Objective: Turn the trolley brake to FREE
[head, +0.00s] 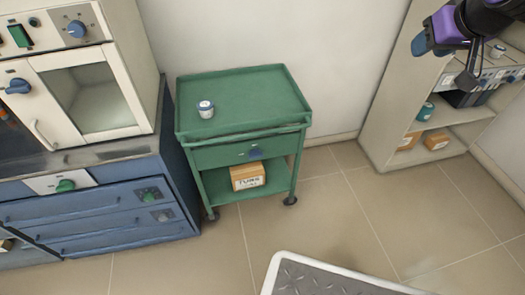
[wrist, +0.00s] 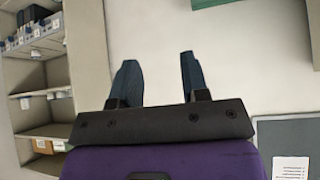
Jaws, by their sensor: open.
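The green trolley (head: 241,127) stands against the back wall, left of centre in the head view. A small blue knob (head: 254,153) sits on its front panel under the top tray, with a small pale mark beside it. The knob's setting and any lettering are too small to read. My gripper (head: 444,62) is at the upper right, in front of the shelf unit and well apart from the trolley. In the wrist view, its two dark blue fingers (wrist: 157,65) are spread with nothing between them. The knob cannot be made out in the wrist view.
A white jar (head: 206,109) stands on the trolley top and a labelled box (head: 247,175) on its lower shelf. Furnaces on a blue cabinet (head: 125,218) flank it at left. The shelf unit (head: 380,130) stands right. The floor between is clear, except a grey plate (head: 325,280) in front.

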